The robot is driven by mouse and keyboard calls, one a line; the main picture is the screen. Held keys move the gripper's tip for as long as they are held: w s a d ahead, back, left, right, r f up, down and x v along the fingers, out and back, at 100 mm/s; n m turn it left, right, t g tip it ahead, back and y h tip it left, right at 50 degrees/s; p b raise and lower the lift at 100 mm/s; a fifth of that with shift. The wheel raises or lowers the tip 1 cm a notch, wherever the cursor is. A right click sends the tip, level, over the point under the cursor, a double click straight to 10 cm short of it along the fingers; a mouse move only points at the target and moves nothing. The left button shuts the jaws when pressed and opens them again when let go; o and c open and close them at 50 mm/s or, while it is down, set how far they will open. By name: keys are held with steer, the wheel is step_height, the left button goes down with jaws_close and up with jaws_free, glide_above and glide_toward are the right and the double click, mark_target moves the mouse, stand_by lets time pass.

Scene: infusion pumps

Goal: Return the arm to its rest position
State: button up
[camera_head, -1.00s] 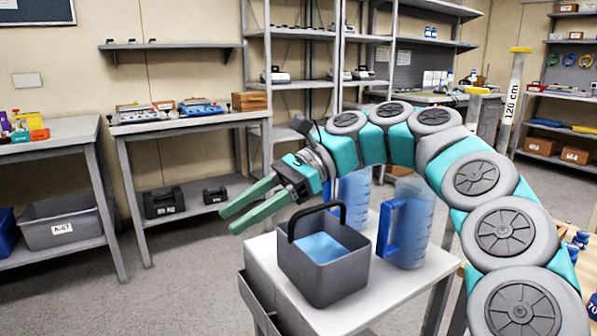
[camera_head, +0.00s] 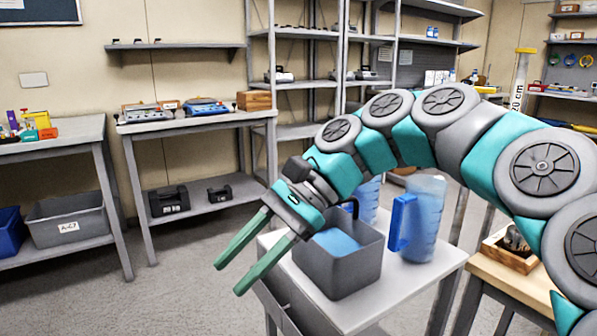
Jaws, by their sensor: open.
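My arm reaches in from the right, arching over the small cart in the head view. My gripper (camera_head: 240,264) is at the left end of the arm, with two green fingers spread apart and nothing between them. It hangs in the air to the left of the grey bucket (camera_head: 345,275), which holds something blue. The arm's wrist part hides the left part of the bucket's rim and some of its black handle.
The bucket and a blue jug (camera_head: 424,220) with a blue handle stand on the white cart (camera_head: 415,278); another jug is partly hidden behind the arm. A wooden table (camera_head: 515,285) stands at the right. Benches stand along the back wall, with open floor (camera_head: 185,290) at left.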

steer(key=s+d+f+n+t+h, duration=0.1)
steer(key=s+d+f+n+h, duration=0.2)
steer(key=s+d+f, duration=0.5)
steer(key=s+d+f+n+t+h, duration=0.2)
steer(key=s+d+f+n+h, duration=0.2)
steer(key=s+d+f, duration=0.4)
steer(key=d+f+h, duration=0.1)
steer(key=d+f, duration=0.4)
steer(key=f, duration=0.3)
steer(key=shift+d+h, duration=0.4)
